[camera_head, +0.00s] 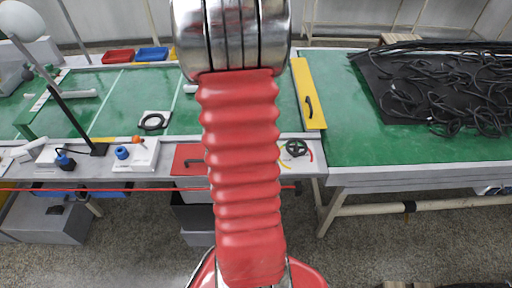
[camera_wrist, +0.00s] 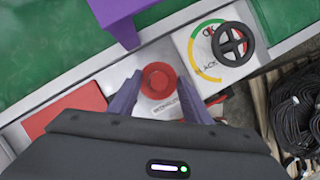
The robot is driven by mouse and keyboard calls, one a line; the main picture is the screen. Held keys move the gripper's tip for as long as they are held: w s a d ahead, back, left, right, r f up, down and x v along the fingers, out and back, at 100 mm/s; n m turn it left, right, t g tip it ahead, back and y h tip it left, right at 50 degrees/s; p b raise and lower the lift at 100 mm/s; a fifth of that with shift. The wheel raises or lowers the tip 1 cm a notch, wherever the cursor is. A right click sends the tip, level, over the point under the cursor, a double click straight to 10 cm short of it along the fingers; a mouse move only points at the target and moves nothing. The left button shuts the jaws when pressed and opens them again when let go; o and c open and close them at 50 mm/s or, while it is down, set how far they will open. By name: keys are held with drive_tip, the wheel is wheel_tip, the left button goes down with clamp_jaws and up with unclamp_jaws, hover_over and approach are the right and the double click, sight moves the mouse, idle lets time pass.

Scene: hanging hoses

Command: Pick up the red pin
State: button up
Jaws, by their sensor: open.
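A round red piece (camera_wrist: 158,80), seen from above, is on a white panel with small print in the wrist view; it looks like the red pin's head. My gripper (camera_wrist: 159,84) is open, its two purple fingers on the left and right of the red piece. I cannot tell how far above the panel the fingertips are. In the camera_head view my red ribbed arm covers the middle, and neither my gripper nor the red piece shows there.
A black handwheel (camera_wrist: 232,44) on a panel with a coloured arc is close at right; it also shows in the head view (camera_head: 296,148). A red plate (camera_wrist: 66,108) lies left. A purple bar (camera_wrist: 122,22) stands above. Black hoses (camera_head: 450,90) lie on the right table.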

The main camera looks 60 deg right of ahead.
drive_tip(key=shift+c, duration=0.6)
clamp_jaws()
wheel_tip(320, 180, up, 10)
idle(0.6)
drive_tip(key=shift+w, duration=0.1)
idle(0.9)
